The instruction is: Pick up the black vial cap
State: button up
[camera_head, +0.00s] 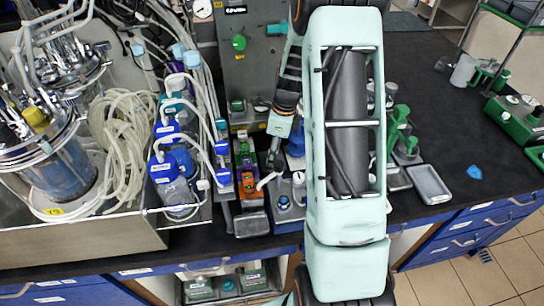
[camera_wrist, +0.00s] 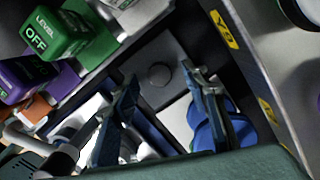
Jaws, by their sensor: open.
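A small dark round piece, which looks like the black vial cap (camera_wrist: 160,75), sits on a dark grey plate (camera_wrist: 150,52) in the wrist view. My gripper (camera_wrist: 161,79) is open, with one finger on each side of this piece in the picture. Nothing is held between the fingers. I cannot tell how far the fingertips are above the plate. In the head view my gripper (camera_head: 273,161) hangs over the bench, right of the coloured blocks. I cannot make out the cap there; my arm and gripper cover much of that spot.
Blue round parts (camera_wrist: 210,124) lie close to the right finger. A green OFF block (camera_wrist: 62,34) and purple block (camera_wrist: 38,75) stand left. Blue-capped bottles (camera_head: 164,172) and coiled tubing (camera_head: 122,150) are left of my arm. The bench's right part (camera_head: 470,130) has free room.

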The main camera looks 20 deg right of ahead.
jog(key=shift+f, duration=0.35)
jog(key=shift+c, duration=0.6)
jog(key=c, duration=0.7)
jog(key=shift+c, duration=0.2)
